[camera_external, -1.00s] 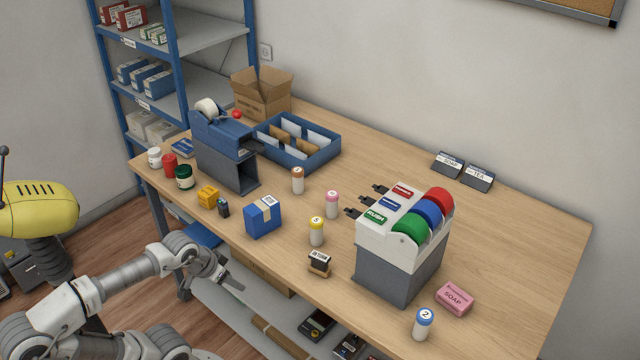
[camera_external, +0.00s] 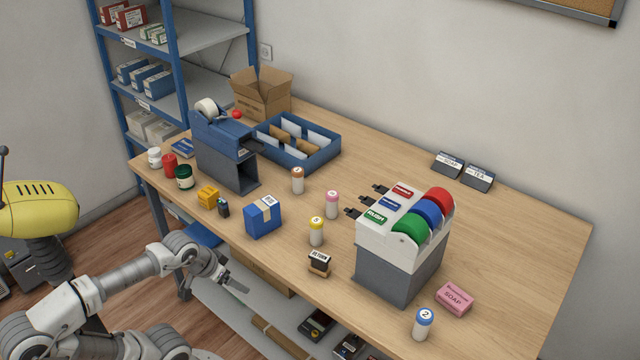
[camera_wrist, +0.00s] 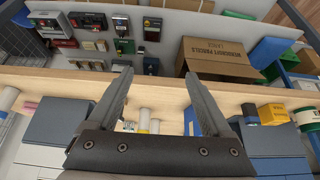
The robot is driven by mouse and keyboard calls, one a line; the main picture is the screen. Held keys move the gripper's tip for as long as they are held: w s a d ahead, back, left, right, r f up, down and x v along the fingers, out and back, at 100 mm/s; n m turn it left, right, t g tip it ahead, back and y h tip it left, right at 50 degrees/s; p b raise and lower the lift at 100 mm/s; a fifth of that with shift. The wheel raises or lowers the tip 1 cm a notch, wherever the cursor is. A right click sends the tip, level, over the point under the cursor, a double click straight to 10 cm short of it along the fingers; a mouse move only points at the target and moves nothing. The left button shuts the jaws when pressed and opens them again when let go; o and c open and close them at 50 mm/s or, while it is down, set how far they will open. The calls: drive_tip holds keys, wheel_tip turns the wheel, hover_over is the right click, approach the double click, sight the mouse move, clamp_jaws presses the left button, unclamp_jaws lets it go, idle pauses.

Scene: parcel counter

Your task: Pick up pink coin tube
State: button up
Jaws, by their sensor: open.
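The pink coin tube (camera_external: 331,205) is a white cylinder with a pink cap. It stands upright on the table, between the blue box and the label dispenser in the external view. My gripper (camera_external: 238,284) is open and empty, off the table's front edge, to the left of the tube and well apart from it. In the wrist view my gripper's two fingers (camera_wrist: 157,82) are spread over the table edge. Some white tubes (camera_wrist: 144,120) show partly behind the gripper there; I cannot tell which one is pink.
A yellow-capped tube (camera_external: 316,231) and a stamp (camera_external: 319,264) stand nearer the front edge. The blue box (camera_external: 263,217) is to the left. The label dispenser (camera_external: 397,260) stands to the right. An orange-capped tube (camera_external: 298,180) is behind.

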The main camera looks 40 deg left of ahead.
sight(333, 191)
drive_tip(key=w+d+r+n+t+p, duration=0.1)
drive_tip(key=w+d+r+t+p, duration=0.2)
drive_tip(key=w, duration=0.6)
drive_tip(key=w+d+r+n+t+p, duration=0.1)
drive_tip(key=w+d+r+t+p, duration=0.15)
drive_tip(key=w+r, duration=0.45)
drive_tip(key=w+d+r+n+t+p, duration=0.15)
drive_tip(key=w+p, duration=0.25)
drive_tip(key=w, duration=0.7)
drive_tip(key=w+a+f+n+y, duration=0.1)
drive_tip(key=w+a+f+y, duration=0.1)
drive_tip(key=w+f, duration=0.1)
drive_tip(key=w+a+f+n+g+y+p, duration=0.1)
drive_tip(key=w+a+f+y, duration=0.1)
drive_tip(key=w, duration=0.3)
drive_tip(key=w+a+f+n+y, duration=0.1)
drive_tip(key=w+a+f+y, duration=0.2)
drive_tip(key=w+f, duration=0.1)
drive_tip(key=shift+w+p, duration=0.25)
drive_tip(key=shift+p, duration=0.15)
drive_tip(key=shift+b+x, duration=0.8)
drive_tip(key=shift+x, duration=1.85)
drive_tip(key=shift+s+f, duration=0.1)
drive_tip(key=shift+f, duration=0.05)
